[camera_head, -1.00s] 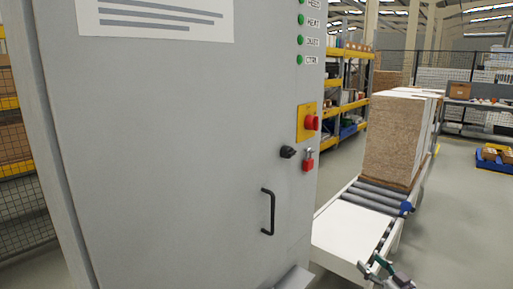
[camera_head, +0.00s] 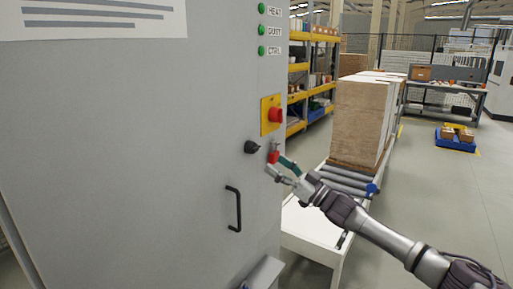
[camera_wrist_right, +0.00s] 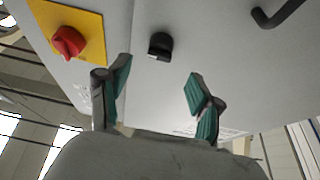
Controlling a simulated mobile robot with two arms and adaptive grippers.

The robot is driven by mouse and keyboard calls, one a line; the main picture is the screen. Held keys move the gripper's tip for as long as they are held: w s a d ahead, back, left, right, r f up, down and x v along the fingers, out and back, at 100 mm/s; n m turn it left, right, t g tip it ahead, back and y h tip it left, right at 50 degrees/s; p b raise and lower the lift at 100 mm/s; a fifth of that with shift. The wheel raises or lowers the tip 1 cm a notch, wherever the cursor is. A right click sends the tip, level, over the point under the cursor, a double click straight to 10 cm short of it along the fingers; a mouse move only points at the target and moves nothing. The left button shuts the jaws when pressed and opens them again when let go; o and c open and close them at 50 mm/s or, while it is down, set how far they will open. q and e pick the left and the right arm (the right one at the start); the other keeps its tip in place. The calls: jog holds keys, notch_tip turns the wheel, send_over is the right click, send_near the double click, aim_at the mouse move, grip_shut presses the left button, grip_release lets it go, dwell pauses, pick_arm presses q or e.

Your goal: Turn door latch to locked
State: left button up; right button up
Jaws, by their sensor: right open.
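The black door latch knob (camera_head: 251,147) is on the front of the grey cabinet door (camera_head: 130,150), left of a small red padlock-like piece (camera_head: 273,156). In the right wrist view the latch knob (camera_wrist_right: 160,45) is above and between the fingertips, with a gap to them. The black door handle (camera_head: 233,209) is below the latch. My left gripper is not in view.
A red switch (camera_head: 276,115) on a yellow plate sits above the latch; it also shows in the right wrist view (camera_wrist_right: 68,42). A roller conveyor (camera_head: 345,180) with stacked boards (camera_head: 357,120) stands right of the cabinet. Open floor lies further right.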

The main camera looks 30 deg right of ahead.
aim_at(257, 150)
jog(key=p+x, duration=0.2)
jog(key=x, duration=0.4)
jog(key=shift+w+r, duration=0.3)
jog(key=shift+r, duration=0.05)
jog(key=shift+w+a+r+p, duration=0.1)
jog(key=shift+w+a+p, duration=0.25)
jog(key=shift+w, duration=0.25)
jog(key=shift+c, duration=0.2)
jog(key=c, duration=1.1)
